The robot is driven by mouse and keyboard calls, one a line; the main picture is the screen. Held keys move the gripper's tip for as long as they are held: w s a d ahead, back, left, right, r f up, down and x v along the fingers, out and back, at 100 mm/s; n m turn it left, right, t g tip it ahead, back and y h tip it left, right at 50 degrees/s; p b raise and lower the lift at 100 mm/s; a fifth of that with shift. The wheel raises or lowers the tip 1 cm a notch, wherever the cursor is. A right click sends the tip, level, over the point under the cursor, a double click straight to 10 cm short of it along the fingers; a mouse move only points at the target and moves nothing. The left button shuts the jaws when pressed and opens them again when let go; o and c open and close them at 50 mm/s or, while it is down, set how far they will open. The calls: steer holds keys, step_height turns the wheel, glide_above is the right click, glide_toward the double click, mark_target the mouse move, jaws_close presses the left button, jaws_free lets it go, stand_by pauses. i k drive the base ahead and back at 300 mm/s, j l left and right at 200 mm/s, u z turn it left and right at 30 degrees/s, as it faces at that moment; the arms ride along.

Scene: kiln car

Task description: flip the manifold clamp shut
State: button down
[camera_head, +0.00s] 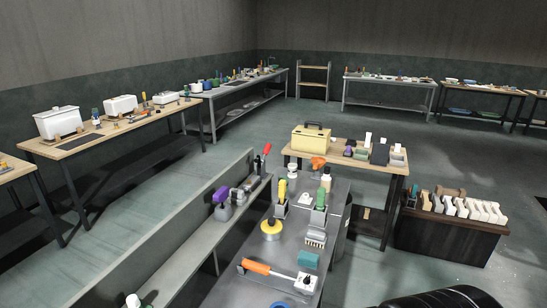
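I cannot tell for certain which thing is the manifold clamp. One candidate is a lever with an orange handle (257,267), lying nearly flat on the near grey bench and reaching toward a white block (306,282) with dark spots. Another is an upright red-tipped lever (265,157) over small metal fittings on the ledge to the left. A purple-topped device (220,197) stands on the same ledge. My gripper is not in view.
The grey bench (232,292) also holds a yellow round item (271,229), a teal block (308,260), a brush (316,236) and bottles. A wooden table with a yellow box (310,139) stands behind. Open floor (150,215) lies left.

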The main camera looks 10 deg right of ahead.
mark_target(266, 149)
steer(key=i+l+u, duration=0.1)
steer(key=i+l, duration=0.4)
steer(key=i+l+u, duration=0.15)
steer(key=i+l, duration=0.35)
steer(key=i+l+u, duration=0.1)
steer(key=i+l, duration=0.45)
steer(key=i+l+u, duration=0.15)
steer(key=i+l, duration=0.3)
steer(key=l, duration=0.2)
